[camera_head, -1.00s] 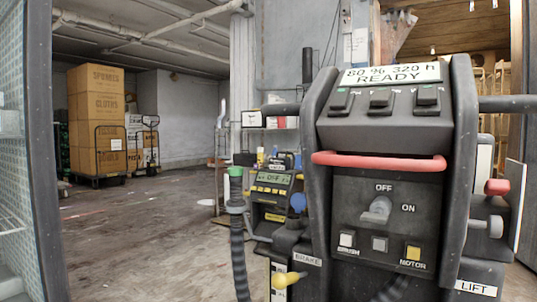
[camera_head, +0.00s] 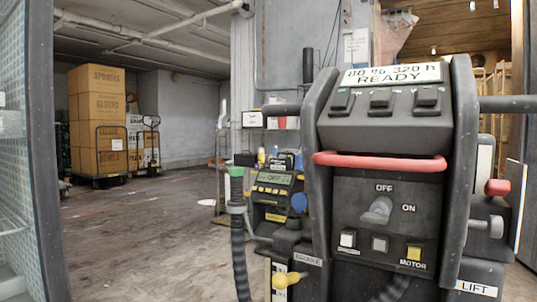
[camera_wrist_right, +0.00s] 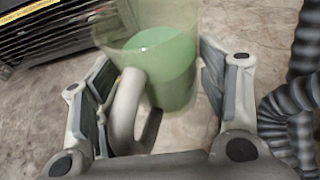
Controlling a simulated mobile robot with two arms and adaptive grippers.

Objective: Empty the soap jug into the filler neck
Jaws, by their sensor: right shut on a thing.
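A translucent jug (camera_wrist_right: 178,100) holding pale green liquid fills the upper middle of the right wrist view, its rim partly cut off by the top edge. My right gripper (camera_wrist_right: 155,78) is shut on its light grey handle (camera_wrist_right: 124,112), with a finger on each side. In the head view a green fitting (camera_head: 236,171) tops a dark corrugated hose (camera_head: 239,255), left of the control panel. I cannot tell whether this is the filler neck. Neither the jug nor either gripper can be made out in the head view.
A black control panel (camera_head: 345,220) with a red bar (camera_head: 380,161) stands close in front. Corrugated grey hoses (camera_wrist_right: 290,125) lie right of the jug in the wrist view. Stacked cartons (camera_head: 98,110) stand far left, with open floor (camera_head: 140,225) before them.

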